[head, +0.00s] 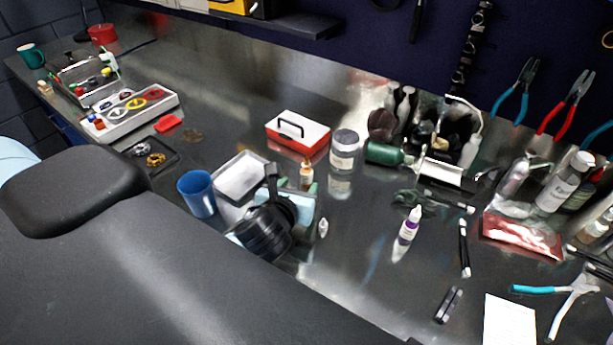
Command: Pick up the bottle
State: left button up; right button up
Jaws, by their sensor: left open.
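Several bottles stand on the bench, and I cannot tell which one the task means. A small white bottle with a purple label (408,227) stands alone right of centre. A small bottle with an orange label (306,174) stands near the middle. A green bottle (388,153) lies on its side farther back. A larger white bottle (563,184) stands at the right. My left gripper (276,192), black, is low over the front of the bench, left of the purple-labelled bottle and apart from it. It is open; its fingertips are hard to make out. My right gripper is out of view.
A blue cup (197,194) and a grey tray (240,178) are beside my left gripper. A red and white box (297,133) and a jar (344,150) stand behind. Pliers (566,292) and a red packet (522,237) lie at the right. Bench around the purple-labelled bottle is mostly clear.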

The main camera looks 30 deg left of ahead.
aim_at(305, 179)
pick_arm(q)
jog(key=shift+x, duration=2.45)
jog(key=c, duration=1.1)
jog(key=shift+o, duration=0.2)
jog(key=shift+r, duration=0.1)
